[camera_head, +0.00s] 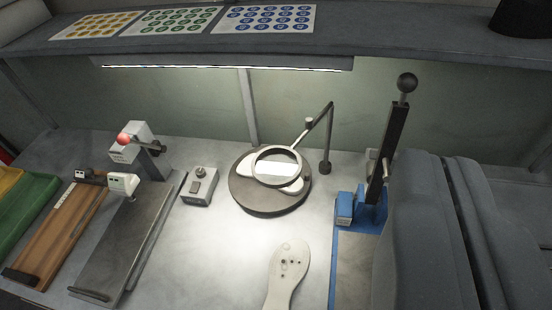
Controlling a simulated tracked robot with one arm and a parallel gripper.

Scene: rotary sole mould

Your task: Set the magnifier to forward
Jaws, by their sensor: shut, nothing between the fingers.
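The magnifier (277,167) has a round, light-rimmed lens on a jointed dark arm. The arm rises from a post at the back of the bench and bends down to the left. The lens hangs over a round dark turntable (241,194) bearing white sole shapes, and a white patch shows through it. My gripper (447,158) is the large grey pair of fingers at the right, close to the camera. It is shut and empty, to the right of the magnifier in the picture. It hides part of the bench behind.
A blue-based lever press (345,208) with a tall black handle stands between magnifier and gripper. A white sole (287,270) lies in front. A grey button box (199,187), metal ramp (125,243) and wooden board (58,233) are left. A shelf (390,38) overhangs the back.

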